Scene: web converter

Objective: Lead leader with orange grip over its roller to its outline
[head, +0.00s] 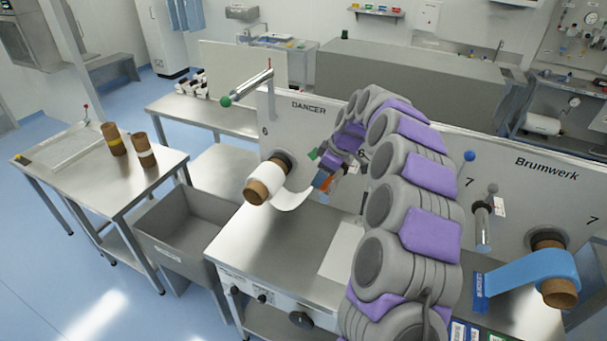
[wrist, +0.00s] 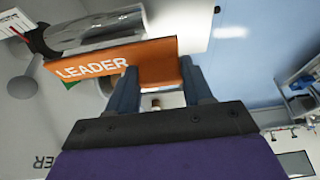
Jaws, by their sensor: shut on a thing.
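The leader's orange grip (wrist: 120,63), lettered LEADER, is between the two blue fingers of my gripper (wrist: 165,88) in the wrist view. My arm hides part of the panel, and I cannot make out the outline.
The steel panel (head: 385,150) stands behind the bench (head: 290,255). A roller with a green ball (head: 248,87) sticks out upper left. At right are another roller (head: 483,228) and a blue web (head: 530,270). A grey bin (head: 185,235) and a side table (head: 95,185) stand left.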

